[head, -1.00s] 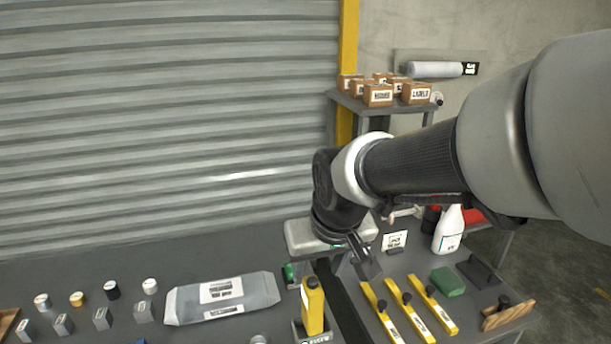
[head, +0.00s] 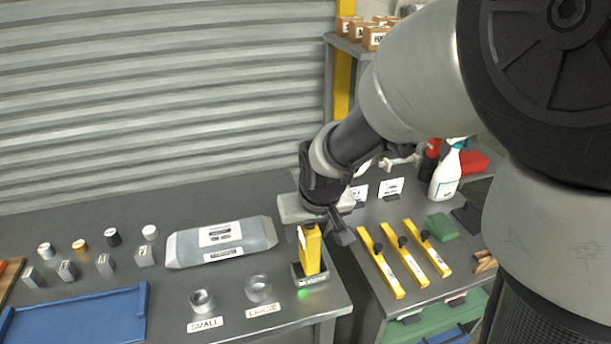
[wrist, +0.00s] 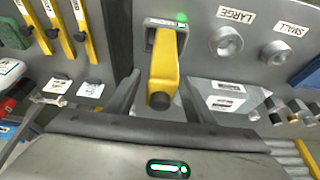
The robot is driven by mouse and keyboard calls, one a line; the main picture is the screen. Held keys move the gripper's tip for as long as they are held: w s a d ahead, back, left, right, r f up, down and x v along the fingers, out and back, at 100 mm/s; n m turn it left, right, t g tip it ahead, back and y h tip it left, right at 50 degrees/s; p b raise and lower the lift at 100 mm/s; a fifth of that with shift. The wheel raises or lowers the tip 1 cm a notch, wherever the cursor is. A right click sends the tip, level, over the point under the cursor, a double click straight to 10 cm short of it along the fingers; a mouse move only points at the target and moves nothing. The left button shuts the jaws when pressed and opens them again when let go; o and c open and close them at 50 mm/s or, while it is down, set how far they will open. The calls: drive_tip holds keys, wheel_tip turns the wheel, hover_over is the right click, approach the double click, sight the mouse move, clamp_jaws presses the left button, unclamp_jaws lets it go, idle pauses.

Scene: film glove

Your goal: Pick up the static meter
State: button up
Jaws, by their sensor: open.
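The static meter appears to be the yellow handheld device (head: 311,252), standing upright in a small grey dock (head: 296,281) with a green light, near the front right corner of the workbench. In the wrist view the yellow device (wrist: 163,66) points its dark tip toward my palm, and its dock (wrist: 150,24) lies beyond. My gripper (head: 324,230) is open and empty, close to the device's upper end. In the wrist view my gripper's fingers (wrist: 162,88) stand apart, one on each side of the device, with no clear contact.
Two round holders labelled SMALL (head: 202,302) and LARGE (head: 258,289) stand left of the dock. A grey packet (head: 222,243) lies behind them.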

clamp_jaws()
drive_tip(key=shift+r, duration=0.1)
